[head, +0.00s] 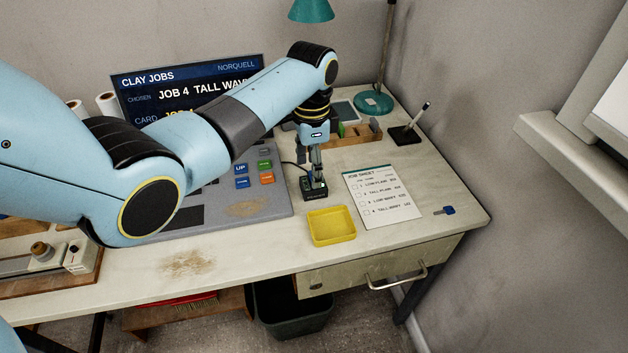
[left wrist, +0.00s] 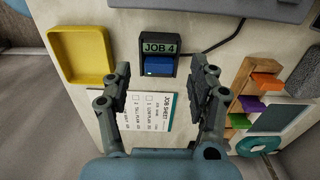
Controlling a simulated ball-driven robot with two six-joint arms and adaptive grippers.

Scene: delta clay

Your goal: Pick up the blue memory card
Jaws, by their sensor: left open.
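A blue block, which looks like the blue memory card (left wrist: 159,67), sits in a small black reader (left wrist: 146,50) marked JOB 4 in the left wrist view. In the head view the reader (head: 308,193) stands behind the yellow tray, and the card is hidden by my gripper. My left gripper (head: 318,180) points down over the reader. In the left wrist view its open fingers (left wrist: 160,68) appear on either side of the card; I see no grip on it. Another small blue piece (head: 445,210) lies near the desk's right edge. My right gripper is not in view.
A yellow tray (head: 332,226) lies just in front of the reader, with a job sheet (head: 383,197) to its right. Behind are a wooden rack (head: 354,137) of coloured cards and a pen stand (head: 403,134). A button console (head: 200,215) lies left.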

